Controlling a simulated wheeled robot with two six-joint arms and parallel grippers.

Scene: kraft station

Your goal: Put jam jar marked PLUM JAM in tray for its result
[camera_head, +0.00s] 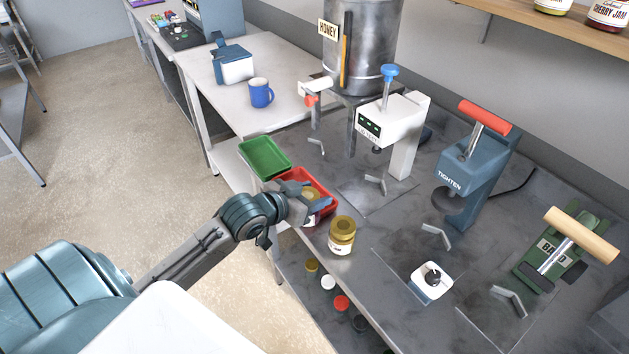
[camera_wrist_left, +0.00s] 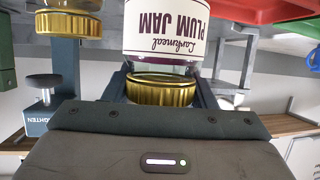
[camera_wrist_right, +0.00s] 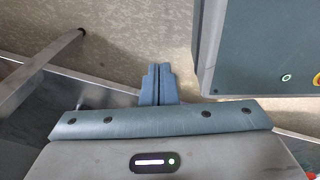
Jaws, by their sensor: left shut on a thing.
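My left gripper (camera_head: 308,197) is shut on the gold lid of a jam jar (camera_head: 313,193). In the left wrist view the jar's white label (camera_wrist_left: 168,28) reads PLUM JAM. The jar is at the red tray (camera_head: 326,207) in the head view, partly hidden by my fingers. I cannot tell whether its base touches the tray. A green tray (camera_head: 264,157) lies beside the red one. My right gripper (camera_wrist_right: 158,72) is shut and empty in the right wrist view, with its fingers together.
Another gold-lidded jar (camera_head: 342,236) stands on the dark counter close to the red tray. A white device (camera_head: 431,283), a white press (camera_head: 392,125), a blue TIGHTEN press (camera_head: 470,175) and a green BAD stamp (camera_head: 555,250) stand further right. A blue mug (camera_head: 261,93) is on the white table.

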